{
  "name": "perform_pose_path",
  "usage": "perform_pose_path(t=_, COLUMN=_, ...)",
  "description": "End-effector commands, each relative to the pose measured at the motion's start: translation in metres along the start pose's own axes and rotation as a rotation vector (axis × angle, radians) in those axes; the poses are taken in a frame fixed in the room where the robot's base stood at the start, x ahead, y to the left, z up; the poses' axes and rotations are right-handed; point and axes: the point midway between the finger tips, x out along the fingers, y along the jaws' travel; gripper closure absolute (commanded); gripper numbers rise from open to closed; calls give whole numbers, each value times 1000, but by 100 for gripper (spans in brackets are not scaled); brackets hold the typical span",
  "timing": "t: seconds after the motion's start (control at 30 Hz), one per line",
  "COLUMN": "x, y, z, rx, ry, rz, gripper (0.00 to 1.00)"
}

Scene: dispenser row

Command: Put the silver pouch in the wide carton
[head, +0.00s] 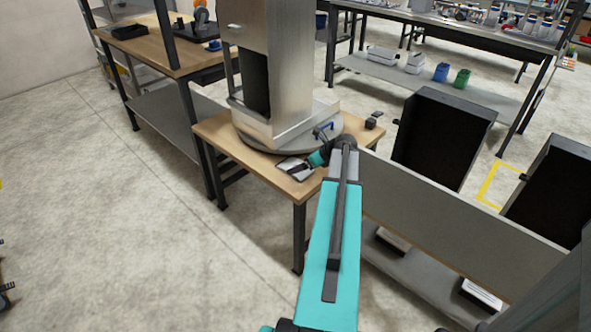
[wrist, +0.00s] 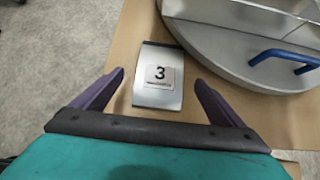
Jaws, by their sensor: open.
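The silver pouch (wrist: 178,98) lies flat on a wooden table, a white label with a black "3" facing up. It also shows in the head view (head: 294,168), at the table's front edge below the metal dispenser. My gripper (wrist: 160,80) is open, with its two purple fingers apart on either side of the pouch and nothing held. In the head view my gripper (head: 311,162) is beside the pouch, low over the table. I cannot make out a wide carton in either view.
A metal dispenser (head: 292,75) stands on a round grey base with a blue handle (wrist: 283,56), close behind the pouch. A wooden bench (head: 150,50) is at the back left.

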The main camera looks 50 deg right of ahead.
Motion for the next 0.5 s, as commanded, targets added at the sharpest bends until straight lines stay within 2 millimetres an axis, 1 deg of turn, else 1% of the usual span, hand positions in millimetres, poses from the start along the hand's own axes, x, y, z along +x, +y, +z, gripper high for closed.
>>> perform_pose_path(t=0.27, x=1, y=0, z=0, rx=0, ry=0, rz=0, gripper=8)
perform_pose_path(t=0.37, x=7, y=0, z=1, rx=0, ry=0, rz=1, gripper=8)
perform_pose_path(t=0.5, x=22, y=-1, z=4, rx=0, ry=0, rz=2, gripper=8)
